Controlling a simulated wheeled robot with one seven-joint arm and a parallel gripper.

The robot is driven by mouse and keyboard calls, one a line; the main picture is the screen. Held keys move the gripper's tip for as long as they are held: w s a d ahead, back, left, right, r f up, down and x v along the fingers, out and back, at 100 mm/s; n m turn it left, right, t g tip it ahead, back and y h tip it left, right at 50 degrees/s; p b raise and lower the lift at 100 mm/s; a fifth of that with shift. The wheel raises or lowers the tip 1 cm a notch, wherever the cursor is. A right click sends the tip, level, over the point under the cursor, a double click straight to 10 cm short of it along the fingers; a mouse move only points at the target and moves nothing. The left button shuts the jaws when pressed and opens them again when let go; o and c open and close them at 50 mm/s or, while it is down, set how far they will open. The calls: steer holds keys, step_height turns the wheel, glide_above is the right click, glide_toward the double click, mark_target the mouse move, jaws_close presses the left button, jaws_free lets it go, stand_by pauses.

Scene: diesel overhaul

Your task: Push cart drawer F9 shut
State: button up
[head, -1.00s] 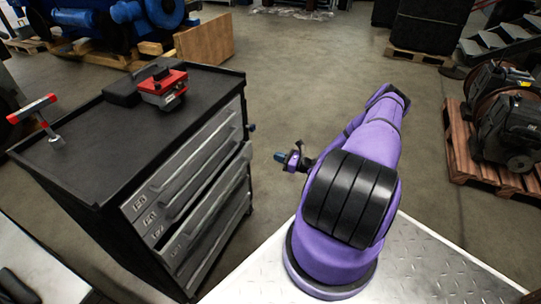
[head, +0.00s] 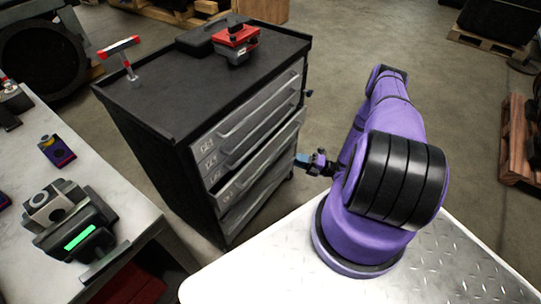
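The dark tool cart (head: 170,125) stands left of centre with its grey drawer fronts facing my arm. One drawer (head: 262,168) in the lower half sticks out from the cart. The labels are too small to read surely, so I cannot confirm that it is F9. My gripper (head: 301,159) is at the end of my purple arm, just right of the protruding drawer's far end. Contact cannot be made out. The fingers are small and seen from behind, so their opening is unclear.
A red device (head: 235,43), a black case (head: 208,36) and a red-tipped T-shaped tool (head: 122,56) rest on the cart top. A bench (head: 140,215) with several parts stands at the left. Open floor (head: 345,70) lies behind my arm.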

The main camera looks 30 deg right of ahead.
mark_target(274, 153)
steer(key=x, duration=1)
steer(key=shift+w+a+r, duration=0.1)
steer(key=shift+w+a, duration=0.15)
steer(key=shift+a, duration=0.1)
steer(key=shift+w, duration=0.1)
jaws_close()
